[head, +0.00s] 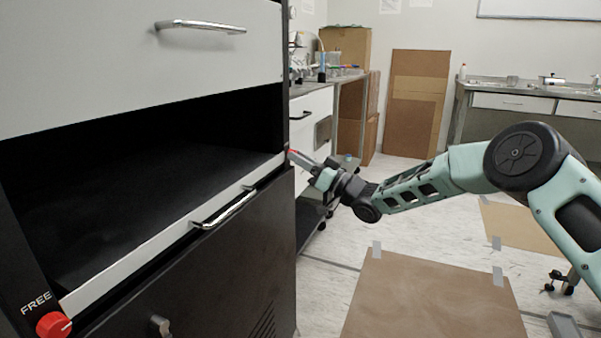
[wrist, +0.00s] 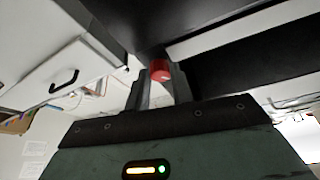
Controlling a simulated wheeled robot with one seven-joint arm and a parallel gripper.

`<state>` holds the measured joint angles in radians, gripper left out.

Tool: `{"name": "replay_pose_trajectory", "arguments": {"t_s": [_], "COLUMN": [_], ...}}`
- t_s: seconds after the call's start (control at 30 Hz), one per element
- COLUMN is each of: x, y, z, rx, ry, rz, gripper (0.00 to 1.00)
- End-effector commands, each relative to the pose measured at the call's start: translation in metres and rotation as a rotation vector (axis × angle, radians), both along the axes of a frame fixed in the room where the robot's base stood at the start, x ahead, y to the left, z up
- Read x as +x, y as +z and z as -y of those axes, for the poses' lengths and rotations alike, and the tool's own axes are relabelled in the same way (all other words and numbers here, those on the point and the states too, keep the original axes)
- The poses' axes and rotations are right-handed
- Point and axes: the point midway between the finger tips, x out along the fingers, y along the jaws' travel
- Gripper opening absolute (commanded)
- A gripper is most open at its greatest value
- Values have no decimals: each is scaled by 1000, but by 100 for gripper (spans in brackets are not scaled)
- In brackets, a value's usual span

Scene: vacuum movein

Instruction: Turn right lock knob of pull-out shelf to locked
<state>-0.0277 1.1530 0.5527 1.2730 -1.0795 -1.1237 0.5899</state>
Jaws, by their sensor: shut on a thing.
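The pull-out shelf (head: 165,238) has a white front edge with a metal handle (head: 225,209) and sits in a dark cabinet. My gripper (head: 292,154) is at the right end of the shelf front. In the wrist view, the right lock knob (wrist: 160,70) is red and sits between the two fingers of my gripper (wrist: 160,80), which are shut on it. The knob's pointer and any label there cannot be read. In the head view, the right knob is mostly hidden by my gripper. The left lock knob (head: 54,324) is red, next to the word FREE.
A white drawer front (head: 130,50) with a metal handle is above the shelf opening. A white drawer unit (head: 312,120) stands behind my gripper. Cardboard sheets (head: 430,295) lie taped on the floor, which is otherwise mostly clear.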

Motion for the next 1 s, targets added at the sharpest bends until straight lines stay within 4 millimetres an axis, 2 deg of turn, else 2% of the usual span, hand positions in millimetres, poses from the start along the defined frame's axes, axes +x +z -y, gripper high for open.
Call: {"name": "replay_pose_trajectory", "arguments": {"t_s": [0.03, 0.6, 1.0], "x": [1, 4, 6], "y": [-5, -2, -1], "z": [0, 2, 2], "rx": [-17, -194, -268], "ry": [0, 0, 2], "rz": [48, 535, 735], "gripper": [0, 0, 0]}}
